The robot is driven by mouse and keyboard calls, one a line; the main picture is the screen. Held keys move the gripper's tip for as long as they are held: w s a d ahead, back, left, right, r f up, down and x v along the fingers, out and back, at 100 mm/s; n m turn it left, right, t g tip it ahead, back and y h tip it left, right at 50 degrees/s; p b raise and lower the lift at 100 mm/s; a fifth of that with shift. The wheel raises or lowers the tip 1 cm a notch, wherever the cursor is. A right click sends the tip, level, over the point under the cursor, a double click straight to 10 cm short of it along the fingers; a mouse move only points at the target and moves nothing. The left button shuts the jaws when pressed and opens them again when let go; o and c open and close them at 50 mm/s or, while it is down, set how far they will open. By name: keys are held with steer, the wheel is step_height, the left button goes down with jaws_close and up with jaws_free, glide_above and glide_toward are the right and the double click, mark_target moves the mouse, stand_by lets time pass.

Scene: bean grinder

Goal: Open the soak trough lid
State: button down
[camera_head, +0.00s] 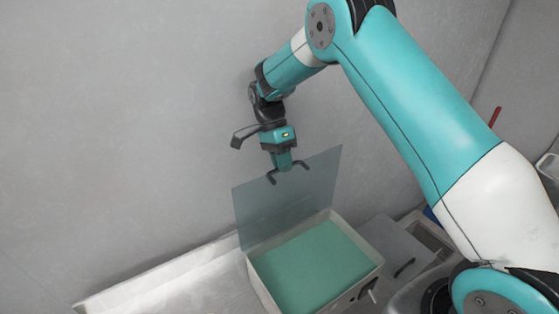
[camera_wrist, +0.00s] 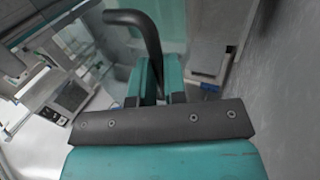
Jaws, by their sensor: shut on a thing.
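The soak trough (camera_head: 376,266) is a pale box with a flat green surface inside, in the lower middle of the head view. Its lid (camera_head: 290,205) is a see-through grey-blue panel, standing steeply up from the trough's wall-side edge, so the trough is open on top. My gripper (camera_head: 285,165) is at the lid's upper part, shut on its dark curved handle (camera_head: 271,179). In the wrist view the handle (camera_wrist: 140,28) runs between the fingers of my gripper (camera_wrist: 158,80). The gripped part itself is hidden by the fingers.
A grey wall (camera_head: 120,130) stands close behind the lid and my gripper. A grey panel with a dark handle (camera_head: 404,268) lies right of the trough. The pale counter (camera_head: 190,285) left of the trough is bare.

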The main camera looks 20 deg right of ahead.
steer(key=shift+w+f+g, duration=0.2)
steer(key=shift+f+g, duration=0.1)
steer(key=shift+f, duration=0.1)
steer(key=c, duration=1.2)
jaws_free()
steer(key=shift+d, duration=0.15)
steer(key=shift+o, duration=0.2)
step_height(320, 180, up, 20)
steer(key=b, duration=0.1)
